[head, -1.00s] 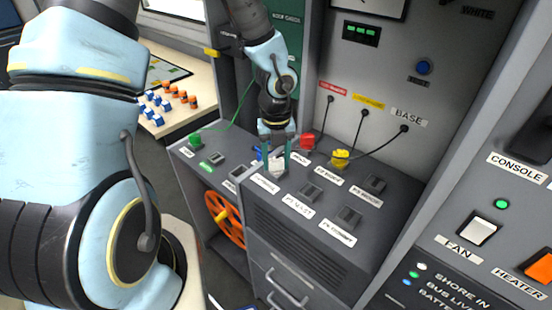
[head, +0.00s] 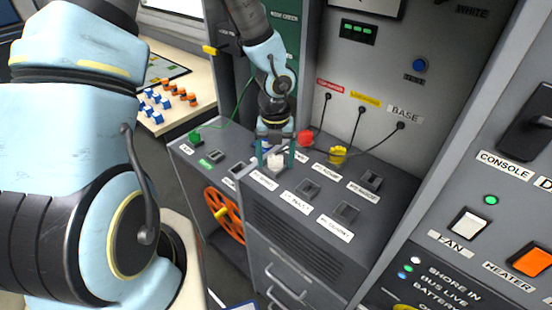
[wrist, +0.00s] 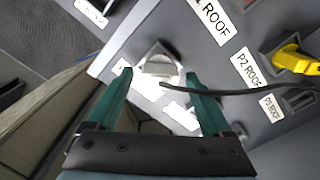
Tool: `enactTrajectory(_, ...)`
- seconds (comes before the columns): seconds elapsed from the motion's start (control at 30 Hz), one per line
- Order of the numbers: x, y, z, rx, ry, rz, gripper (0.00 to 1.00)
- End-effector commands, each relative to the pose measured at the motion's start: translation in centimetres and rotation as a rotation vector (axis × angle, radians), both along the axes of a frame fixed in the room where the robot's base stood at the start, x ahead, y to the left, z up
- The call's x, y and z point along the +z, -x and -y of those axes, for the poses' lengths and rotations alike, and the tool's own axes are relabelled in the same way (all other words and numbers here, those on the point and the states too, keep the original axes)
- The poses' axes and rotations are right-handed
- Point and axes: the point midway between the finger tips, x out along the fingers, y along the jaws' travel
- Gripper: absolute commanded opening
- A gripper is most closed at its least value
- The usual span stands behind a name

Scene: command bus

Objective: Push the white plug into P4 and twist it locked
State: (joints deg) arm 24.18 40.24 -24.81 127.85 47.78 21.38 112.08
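The white plug (head: 276,160) stands at a socket on the grey sloped panel (head: 330,178), at its front-left row. In the wrist view the white plug (wrist: 158,70) shows as a round end between and just beyond my fingertips, with a dark cable running off right. My gripper (head: 276,164) is over it with green fingers spread to either side; in the wrist view the gripper (wrist: 160,76) shows gaps between each finger and the plug. The label by this socket is too small to read, so I cannot tell whether it is P4 or whether the plug is locked.
A yellow plug (head: 338,155), a red plug (head: 305,139) and a green plug (head: 195,137) sit on the panel, with cables rising behind. Empty sockets (head: 346,212) lie to the right. An orange wheel (head: 224,217) is below left. A console panel (head: 480,220) stands at right.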

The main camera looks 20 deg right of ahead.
Motion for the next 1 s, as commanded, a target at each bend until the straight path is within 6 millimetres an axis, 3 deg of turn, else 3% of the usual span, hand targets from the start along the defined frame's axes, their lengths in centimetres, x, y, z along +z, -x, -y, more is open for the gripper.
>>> enactTrajectory(0.53, 0.39, -0.59, -0.02, 0.058, 0.003, 0.007, 0.87)
enactTrajectory(1.0, -0.31, -0.39, 0.08, 0.652, 0.007, 0.008, 0.87)
